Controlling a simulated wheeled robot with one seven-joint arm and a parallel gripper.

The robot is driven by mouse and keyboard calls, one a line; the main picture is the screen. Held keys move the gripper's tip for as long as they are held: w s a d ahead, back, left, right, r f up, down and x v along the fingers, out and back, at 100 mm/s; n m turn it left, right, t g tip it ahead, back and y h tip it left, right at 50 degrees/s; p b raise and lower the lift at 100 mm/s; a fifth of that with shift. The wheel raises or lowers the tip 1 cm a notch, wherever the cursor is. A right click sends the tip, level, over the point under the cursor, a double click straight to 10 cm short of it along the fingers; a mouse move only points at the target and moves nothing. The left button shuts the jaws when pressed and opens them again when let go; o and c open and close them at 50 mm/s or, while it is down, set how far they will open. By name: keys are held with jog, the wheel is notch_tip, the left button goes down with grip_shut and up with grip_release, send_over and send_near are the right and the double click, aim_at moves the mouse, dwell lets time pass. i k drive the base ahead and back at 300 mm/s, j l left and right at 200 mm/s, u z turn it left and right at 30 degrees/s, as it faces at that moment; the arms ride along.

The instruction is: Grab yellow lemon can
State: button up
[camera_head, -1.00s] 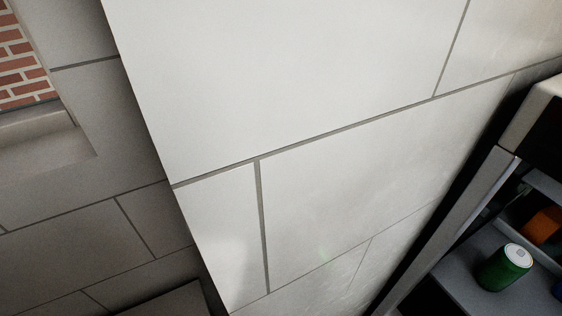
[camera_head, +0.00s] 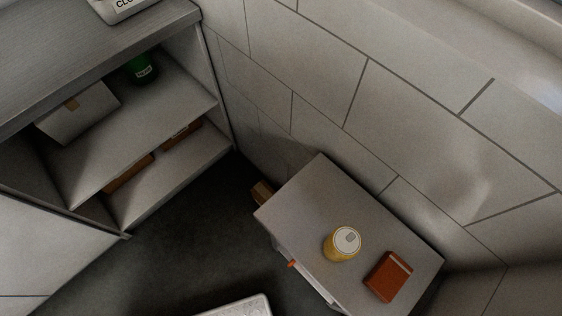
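A yellow can with a pale silver top (camera_head: 341,245) stands upright on a small grey cabinet (camera_head: 316,187) in the lower right of the head view. Its label is too small to read. My gripper is not in view, so nothing shows of its state or its distance from the can.
A reddish-brown book or box (camera_head: 388,277) lies just right of the can. A tiled wall (camera_head: 330,85) runs behind the cabinet. At left, a shelf unit (camera_head: 130,150) holds a green can (camera_head: 143,69) and a box (camera_head: 78,112). Dark floor (camera_head: 190,230) lies between.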

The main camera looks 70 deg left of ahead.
aim_at(344, 242)
jog(key=k+l+u, duration=0.1)
jog(key=u, duration=0.35)
jog(key=k+u, duration=0.4)
jog(key=i+j+u, duration=0.15)
jog(key=j, duration=0.25)
jog(key=j+u, duration=0.15)
jog(key=j, duration=0.3)
jog(key=i+j+u, duration=0.15)
jog(key=j, duration=0.2)
